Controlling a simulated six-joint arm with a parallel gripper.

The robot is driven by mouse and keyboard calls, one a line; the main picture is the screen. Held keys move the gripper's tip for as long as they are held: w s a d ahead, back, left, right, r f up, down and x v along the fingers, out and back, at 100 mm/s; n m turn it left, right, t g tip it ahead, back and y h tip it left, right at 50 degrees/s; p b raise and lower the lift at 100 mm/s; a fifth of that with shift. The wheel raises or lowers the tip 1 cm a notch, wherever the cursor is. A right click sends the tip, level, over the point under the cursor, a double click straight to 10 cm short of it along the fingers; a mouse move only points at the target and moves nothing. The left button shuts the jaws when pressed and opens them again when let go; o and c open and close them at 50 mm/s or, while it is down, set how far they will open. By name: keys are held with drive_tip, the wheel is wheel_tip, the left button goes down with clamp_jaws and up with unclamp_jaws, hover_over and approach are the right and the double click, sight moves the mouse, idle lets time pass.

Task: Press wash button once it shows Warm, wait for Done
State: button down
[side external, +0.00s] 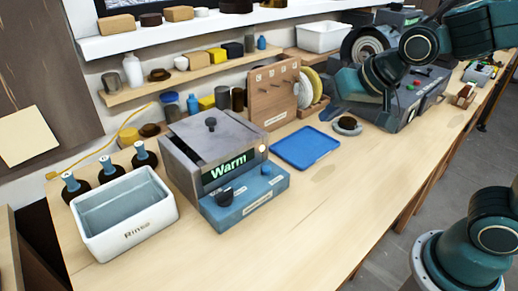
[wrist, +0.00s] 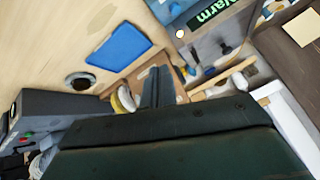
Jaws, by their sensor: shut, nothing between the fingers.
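The washer is a grey box (side external: 187,150) with a lidded top and a blue front base (side external: 245,203). Its display (side external: 228,168) reads "Warm" in green letters. The base carries a black knob (side external: 225,193) and a small blue button-like part (side external: 266,170); I cannot read their labels. In the wrist view, the display (wrist: 213,12) is partly cut off at the top edge. My gripper (wrist: 158,72) is shut and empty, held above the bench at the back. It is well apart from the washer, which lies to its left in the side view.
A white "Rinse" tub (side external: 125,232) stands left of the washer, with several dark bottles (side external: 143,155) behind it. A blue mat (side external: 306,147) lies to the right. A wooden peg board (side external: 272,97) and shelves line the back. The front right bench is clear.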

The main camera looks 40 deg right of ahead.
sight(270, 171)
drive_tip(key=w+a+f+m+t, duration=0.1)
drive_tip(key=w+a+f, duration=0.1)
drive_tip(key=w, duration=0.3)
drive_tip(key=w+a+f+m, duration=0.2)
drive_tip(key=w+a, duration=0.2)
drive_tip(key=w, duration=0.1)
drive_tip(key=shift+a+f+t+y, duration=0.35)
drive_tip(key=shift+t+y, duration=0.05)
drive_tip(key=shift+f, duration=0.15)
drive_tip(key=shift+f, duration=4.3)
drive_tip(key=shift+f, duration=0.85)
drive_tip(key=shift+r, duration=0.85)
drive_tip(key=shift+r, duration=0.15)
